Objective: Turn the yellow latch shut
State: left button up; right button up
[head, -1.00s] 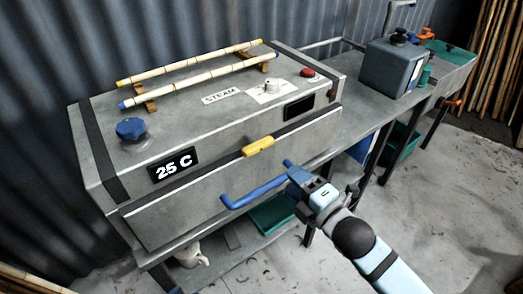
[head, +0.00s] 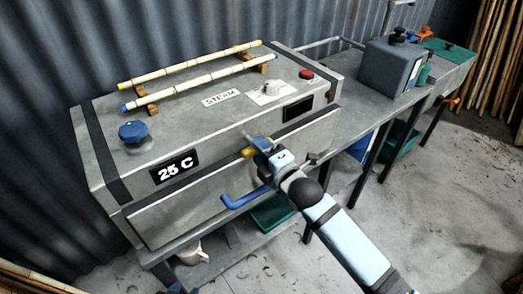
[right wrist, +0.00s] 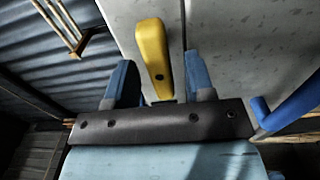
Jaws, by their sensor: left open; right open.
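The yellow latch (head: 248,152) sits at the front upper edge of the grey steam box (head: 150,208), over the seam above its front panel. In the right wrist view the latch (right wrist: 152,50) is a long yellow bar with its near end between my fingers. My right gripper (head: 262,145) is open at the latch and partly hides it in the head view. Its two blue fingers (right wrist: 160,75) stand on either side of the latch, with a gap showing on both sides. My left gripper is not in view.
A blue handle (head: 243,198) sticks out from the box front below my right gripper; it also shows in the right wrist view (right wrist: 285,105). Two bamboo rods (head: 190,67) and a blue knob (head: 131,131) are on top. A grey canister (head: 390,67) stands on the bench at right.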

jog(key=shift+c, duration=0.2)
grip_shut()
jog(key=shift+n, duration=0.3)
jog(key=n+p, duration=0.6)
jog(key=n, duration=1.1)
jog(key=shift+r, duration=0.1)
jog(key=shift+n, duration=0.3)
